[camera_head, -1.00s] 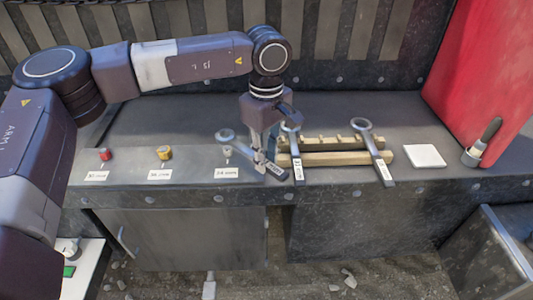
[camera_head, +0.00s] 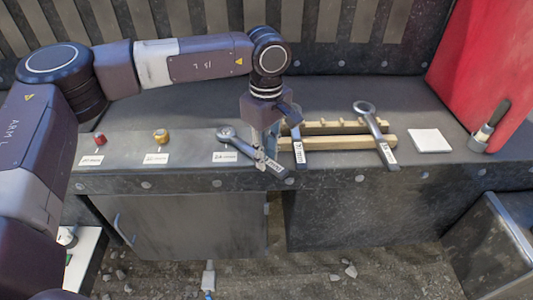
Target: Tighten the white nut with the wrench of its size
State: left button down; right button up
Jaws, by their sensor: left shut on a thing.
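My left gripper (camera_head: 264,156) is shut on the handle of a grey ring wrench (camera_head: 240,145) at the front of the bench. The wrench slants, with its ring end up and left and its labelled handle end by the bench's front edge. Its ring (camera_head: 226,133) is at the white nut's place, behind the right-hand label (camera_head: 232,156). The nut is hardly visible there; I cannot tell whether the ring is around it or just above it. Two other wrenches, a middle one (camera_head: 298,150) and a right one (camera_head: 376,130), lean on a wooden rack. My right gripper is not in view.
A red nut (camera_head: 100,140) and a yellow nut (camera_head: 160,136) stand to the left, each behind a white label. The wooden rack (camera_head: 345,143) is close right of my gripper.

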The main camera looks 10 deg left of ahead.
pick_arm(q)
jog(key=shift+d+b, duration=0.1)
jog(key=shift+b, duration=0.2)
dwell(0.6)
jog(key=shift+s, duration=0.15)
jog(key=shift+s+a+m+b, duration=0.3)
jog(key=shift+s+a+m, duration=0.2)
jog(key=shift+s+m, duration=0.15)
